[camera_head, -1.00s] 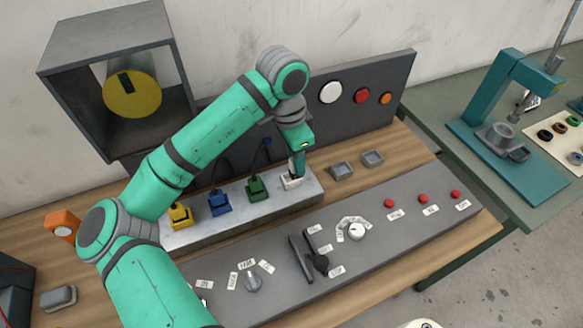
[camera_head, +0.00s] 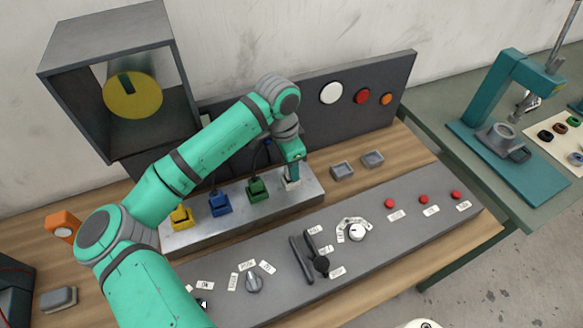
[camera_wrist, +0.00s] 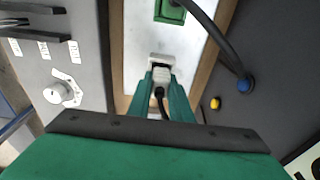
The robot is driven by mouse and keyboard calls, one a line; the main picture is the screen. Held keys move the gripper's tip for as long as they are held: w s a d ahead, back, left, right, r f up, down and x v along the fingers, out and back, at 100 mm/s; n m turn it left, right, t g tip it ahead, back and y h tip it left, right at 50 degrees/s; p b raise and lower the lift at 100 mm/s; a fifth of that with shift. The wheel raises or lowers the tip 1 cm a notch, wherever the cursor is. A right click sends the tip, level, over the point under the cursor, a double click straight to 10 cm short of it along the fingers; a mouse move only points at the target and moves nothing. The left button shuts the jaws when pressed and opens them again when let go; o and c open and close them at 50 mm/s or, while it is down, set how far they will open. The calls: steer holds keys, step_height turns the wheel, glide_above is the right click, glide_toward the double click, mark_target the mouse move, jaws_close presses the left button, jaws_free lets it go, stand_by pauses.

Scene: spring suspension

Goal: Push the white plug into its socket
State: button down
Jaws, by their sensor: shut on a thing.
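My gripper (camera_head: 292,178) is at the right end of the grey metal socket block (camera_head: 310,194), pointing down. In the wrist view my gripper (camera_wrist: 162,98) has its green fingers shut on the white plug (camera_wrist: 158,76), whose dark cable comes back between them. The white socket (camera_wrist: 160,57) shows just beyond the plug, and the two appear lined up and touching or very close. How deep the plug sits cannot be told. In the head view the fingers hide most of the plug, and only a little white (camera_head: 293,185) shows below them.
Yellow (camera_head: 181,217), blue (camera_head: 220,204) and green (camera_head: 257,190) plugs stand in a row left of my gripper, with dark cables. A control panel (camera_head: 370,255) with knobs, a lever and red buttons lies in front. Two small grey trays (camera_head: 342,171) are to the right.

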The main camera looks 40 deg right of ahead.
steer(key=shift+f, duration=0.1)
steer(key=c, duration=1.6)
jaws_free()
steer(key=r, duration=0.4)
steer(key=a+r, duration=0.1)
steer(key=r, duration=0.7)
steer(key=shift+w+a+r, duration=0.15)
